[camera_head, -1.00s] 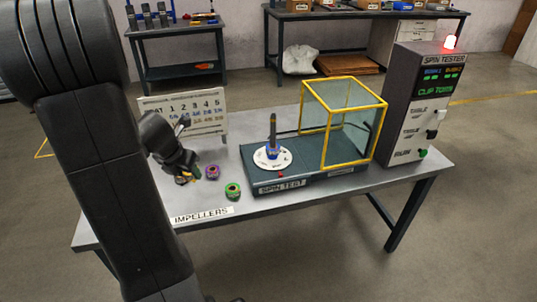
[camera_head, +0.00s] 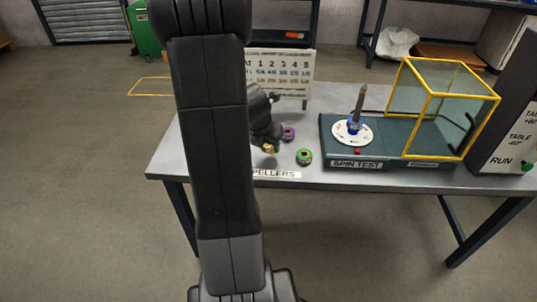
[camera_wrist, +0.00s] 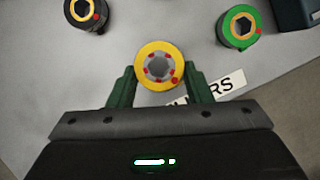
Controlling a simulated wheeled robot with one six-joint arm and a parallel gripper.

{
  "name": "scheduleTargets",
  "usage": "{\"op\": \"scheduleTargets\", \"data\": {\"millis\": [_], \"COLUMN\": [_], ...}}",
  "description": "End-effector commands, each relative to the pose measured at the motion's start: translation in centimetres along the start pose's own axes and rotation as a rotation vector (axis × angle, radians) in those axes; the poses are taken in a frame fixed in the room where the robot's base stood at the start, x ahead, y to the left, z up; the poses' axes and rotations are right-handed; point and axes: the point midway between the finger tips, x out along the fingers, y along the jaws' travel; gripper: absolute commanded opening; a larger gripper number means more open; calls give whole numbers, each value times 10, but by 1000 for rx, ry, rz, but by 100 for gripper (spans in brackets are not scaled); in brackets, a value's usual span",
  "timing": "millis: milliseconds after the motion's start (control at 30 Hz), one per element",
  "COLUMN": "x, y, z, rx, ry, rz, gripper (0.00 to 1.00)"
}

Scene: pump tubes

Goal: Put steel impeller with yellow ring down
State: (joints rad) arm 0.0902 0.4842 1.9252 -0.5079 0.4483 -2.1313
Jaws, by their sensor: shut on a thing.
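The steel impeller with yellow ring (camera_wrist: 159,65) sits between the two green fingers of my gripper (camera_wrist: 160,84) in the wrist view. Its grey hub has a dark bore and red dots around it. My gripper (camera_head: 268,147) is shut on it, low over the left part of the table (camera_head: 215,160) in the head view. The impeller shows there as a small yellow patch (camera_head: 270,149). I cannot tell whether it touches the tabletop.
A purple-edged impeller (camera_head: 288,133) and a green impeller (camera_head: 304,156) stand close by on the right. The IMPELLERS label (camera_head: 277,173) lies in front, partly hidden by my arm. The spin test base (camera_head: 345,147) with its yellow-framed guard (camera_head: 430,95) is farther right. A number board (camera_head: 283,72) stands behind.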

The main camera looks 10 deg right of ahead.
Motion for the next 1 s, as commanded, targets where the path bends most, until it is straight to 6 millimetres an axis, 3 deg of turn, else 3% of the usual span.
{"op": "scheduleTargets", "data": {"millis": [33,167,567,600,700,1000], "x": [14,31,35,34,34,32], "y": [0,0,0,0,0,0], "z": [-6,-14,-15,-15,-14,-14], "rx": [0,0,0,1,0,0], "ry": [3,3,1,1,1,1], "rz": [-1,-1,0,0,0,0], "gripper": [12,12,12,49,67,67]}}
